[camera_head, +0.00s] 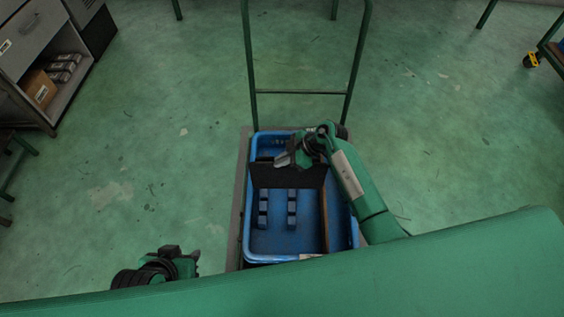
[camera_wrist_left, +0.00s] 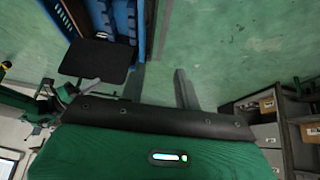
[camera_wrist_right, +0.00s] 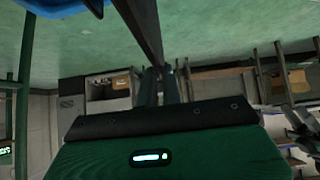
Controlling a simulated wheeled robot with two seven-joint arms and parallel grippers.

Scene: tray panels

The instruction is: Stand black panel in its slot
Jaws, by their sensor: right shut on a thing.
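The black panel (camera_head: 288,176) is upright across the far part of the blue tray (camera_head: 249,228), beyond the visible ends of two rows of slotted blue blocks (camera_head: 292,207). I cannot tell if its lower edge sits in a slot. My right gripper (camera_head: 290,157) is shut on the panel's upper edge. In the right wrist view the panel (camera_wrist_right: 142,28) is seen nearly edge-on between the close fingers (camera_wrist_right: 161,84). The panel also shows in the left wrist view (camera_wrist_left: 95,62). My left gripper (camera_head: 182,258) is open and empty, left of the tray's near end (camera_wrist_left: 160,87).
The tray stands on a cart with a green handle frame (camera_head: 300,92) at its far end. A brown strip (camera_head: 325,222) runs along the tray's right side. A grey shelf unit (camera_head: 50,60) stands far left. Floor on both sides is clear.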

